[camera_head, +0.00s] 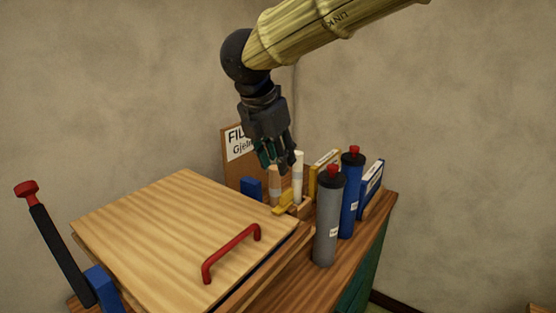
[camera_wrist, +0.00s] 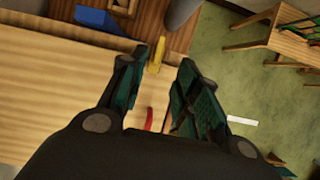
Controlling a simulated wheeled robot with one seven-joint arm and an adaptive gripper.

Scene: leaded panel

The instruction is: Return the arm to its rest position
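My gripper (camera_head: 275,162) hangs from the arm with its fingers pointing down, above the back of the wooden workbench. In the wrist view my gripper (camera_wrist: 158,68) has its two dark green fingers apart, with nothing held between them. In the head view the fingertips overlap the small items standing at the back, and I cannot tell the exact clearance. The arm reaches in from the upper right.
A wooden lid (camera_head: 175,225) with a red handle (camera_head: 231,252) covers the bench's left. Grey (camera_head: 327,225) and blue (camera_head: 351,200) cartridges stand at right, near a white tube (camera_head: 298,178). A red-topped black lever (camera_head: 60,250) rises at left. A wooden table (camera_wrist: 280,40) stands apart.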

